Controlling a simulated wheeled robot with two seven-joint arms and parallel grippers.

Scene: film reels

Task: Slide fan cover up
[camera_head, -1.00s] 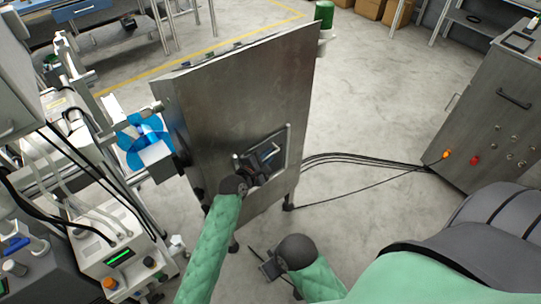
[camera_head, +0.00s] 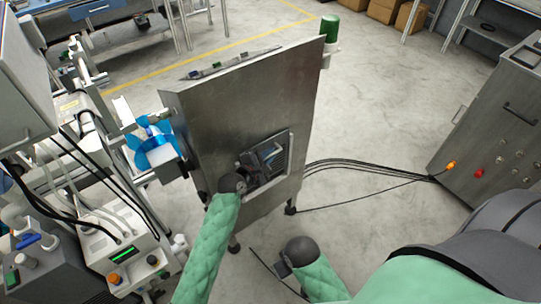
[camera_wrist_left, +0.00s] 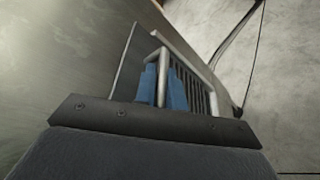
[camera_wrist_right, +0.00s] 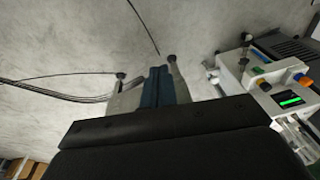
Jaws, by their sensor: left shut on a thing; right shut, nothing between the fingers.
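The fan cover (camera_head: 280,160) is a grilled panel with a metal frame, set low on the face of a tall metal cabinet (camera_head: 245,105). In the left wrist view the cover (camera_wrist_left: 203,92) shows its slats and a metal bar. My left gripper (camera_head: 262,160) is at the cover, and its blue fingertips (camera_wrist_left: 165,88) are shut on the bar. The gripper hides part of the cover in the head view. My right gripper (camera_head: 283,268) is low over the floor, away from the cabinet; its blue fingers (camera_wrist_right: 158,87) are shut and empty.
White machinery with a blue fan-like part (camera_head: 155,145) stands left of the cabinet. A grey control cabinet (camera_head: 500,120) stands at the right. Black cables (camera_head: 370,168) run across the floor between the cabinets. The floor behind is mostly open.

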